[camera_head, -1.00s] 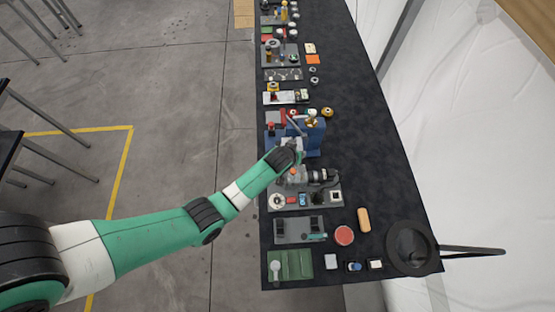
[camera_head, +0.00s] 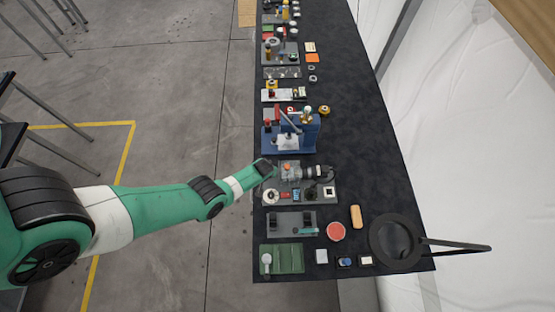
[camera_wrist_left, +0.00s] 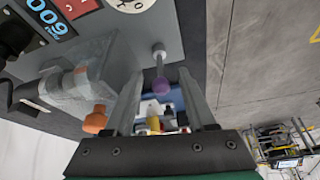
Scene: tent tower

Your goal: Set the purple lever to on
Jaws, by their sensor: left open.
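The purple lever is a round purple knob (camera_wrist_left: 161,87) on a thin metal stalk, fixed to a grey board (camera_wrist_left: 185,48) in the left wrist view. My left gripper (camera_wrist_left: 161,80) is open, with a finger on either side of the knob. I cannot tell whether either finger touches it. In the head view my left gripper (camera_head: 276,168) is at the left side of the grey board (camera_head: 332,197). The knob cannot be made out there. My right gripper is not in view.
A grey cylindrical fitting (camera_wrist_left: 70,92) with an orange cap (camera_wrist_left: 96,119) is close to the left finger in the wrist view. A blue machine (camera_head: 292,138) stands behind the board. A black pan (camera_head: 396,243) lies at the table's near right.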

